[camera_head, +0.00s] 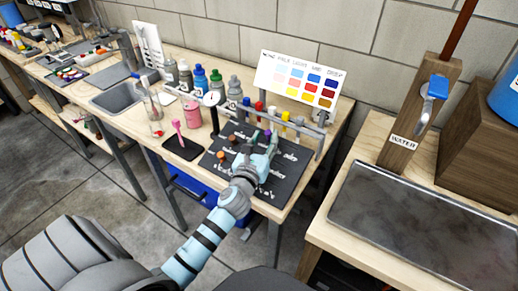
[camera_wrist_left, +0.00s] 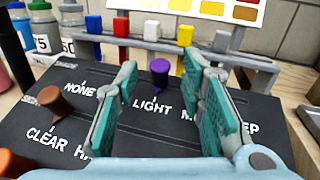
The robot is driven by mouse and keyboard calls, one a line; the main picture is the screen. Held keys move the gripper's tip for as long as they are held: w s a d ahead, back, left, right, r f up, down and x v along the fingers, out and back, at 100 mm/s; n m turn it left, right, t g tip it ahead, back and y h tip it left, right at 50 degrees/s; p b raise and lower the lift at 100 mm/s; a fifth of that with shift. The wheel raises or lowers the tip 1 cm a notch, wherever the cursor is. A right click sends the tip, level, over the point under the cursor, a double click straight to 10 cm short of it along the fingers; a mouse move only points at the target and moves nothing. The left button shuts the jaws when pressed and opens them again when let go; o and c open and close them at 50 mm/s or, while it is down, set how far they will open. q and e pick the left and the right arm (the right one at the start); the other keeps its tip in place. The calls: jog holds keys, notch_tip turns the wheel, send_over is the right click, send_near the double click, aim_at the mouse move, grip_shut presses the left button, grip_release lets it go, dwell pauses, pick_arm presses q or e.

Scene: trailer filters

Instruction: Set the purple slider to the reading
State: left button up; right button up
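The purple slider (camera_wrist_left: 159,72) is a short upright knob on a dark panel (camera_wrist_left: 100,148), standing just behind the printed word LIGHT. To its left the panel reads NONE; to its right are a partly hidden M word and a word ending in EP. My left gripper (camera_wrist_left: 160,62) is open, its teal pads on either side of the purple knob in the left wrist view, with gaps on both sides. I cannot tell whether the tips reach its depth. In the head view the left gripper (camera_head: 265,151) is over the panel (camera_head: 285,182) and hides part of it. My right gripper is not in view.
Brown knobs (camera_wrist_left: 52,97) stand on the panel's left, near CLEAR. A rack with coloured blocks (camera_wrist_left: 185,35) stands behind the panel.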

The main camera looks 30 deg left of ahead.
pick_arm(q)
jog(key=v, duration=1)
jog(key=shift+s+d, duration=0.1)
jog(key=shift+s, duration=0.05)
